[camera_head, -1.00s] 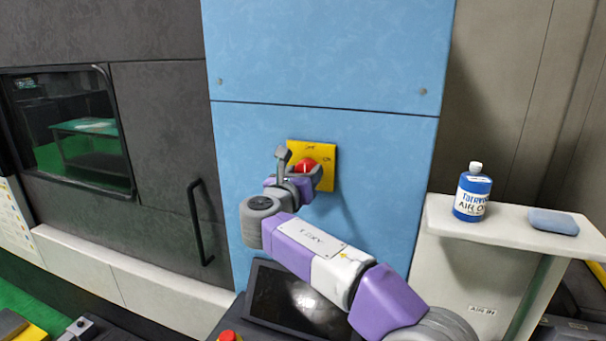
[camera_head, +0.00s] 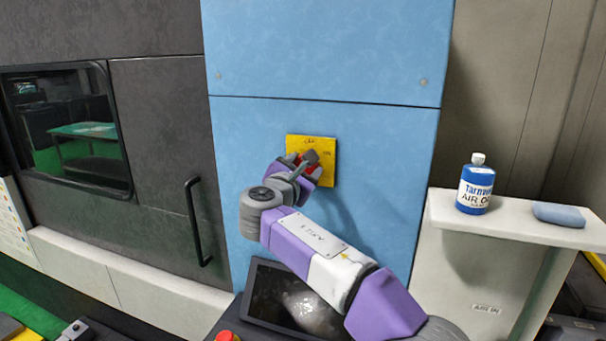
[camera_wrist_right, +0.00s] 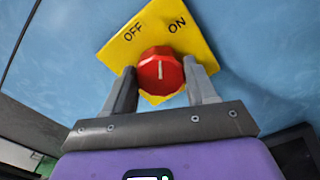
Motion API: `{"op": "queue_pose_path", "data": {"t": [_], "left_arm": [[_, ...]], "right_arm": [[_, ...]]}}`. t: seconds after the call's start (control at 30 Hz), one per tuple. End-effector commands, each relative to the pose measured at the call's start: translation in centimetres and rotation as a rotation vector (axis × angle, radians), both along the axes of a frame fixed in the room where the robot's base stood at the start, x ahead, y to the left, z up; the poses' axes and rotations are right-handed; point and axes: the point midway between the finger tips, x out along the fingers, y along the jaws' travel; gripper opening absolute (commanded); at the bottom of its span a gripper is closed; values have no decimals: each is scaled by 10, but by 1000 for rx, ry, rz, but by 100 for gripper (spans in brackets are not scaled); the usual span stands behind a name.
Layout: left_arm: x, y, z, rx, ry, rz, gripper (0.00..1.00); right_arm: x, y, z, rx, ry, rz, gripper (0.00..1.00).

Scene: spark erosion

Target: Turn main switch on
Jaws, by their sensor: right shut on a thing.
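The main switch is a red round knob (camera_wrist_right: 160,72) on a yellow plate (camera_head: 325,172) marked OFF and ON, fixed to a blue cabinet panel. The plate also shows in the right wrist view (camera_wrist_right: 205,45). There the knob's white mark points between the OFF and ON labels. My right gripper (camera_wrist_right: 160,70) has one finger on each side of the knob and is shut on it. In the head view my right gripper (camera_head: 303,165) is tilted and hides much of the knob. My left gripper is not in view.
A white shelf (camera_head: 510,230) at right holds a blue bottle (camera_head: 475,188) and a blue block (camera_head: 558,214). A dark screen (camera_head: 290,298) lies below my right arm. A black door handle (camera_head: 196,222) stands left of the blue panel (camera_head: 260,125).

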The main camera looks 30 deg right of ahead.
Motion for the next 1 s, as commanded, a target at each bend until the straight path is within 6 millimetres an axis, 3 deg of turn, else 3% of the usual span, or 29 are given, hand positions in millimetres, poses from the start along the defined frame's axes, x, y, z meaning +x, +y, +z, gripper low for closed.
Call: {"op": "queue_pose_path", "data": {"t": [0.6,1.0], "left_arm": [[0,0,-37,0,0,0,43],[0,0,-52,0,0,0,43]], "right_arm": [[-1,0,-3,379,-444,1,26],[-1,0,-4,556,-650,-1,26]]}}
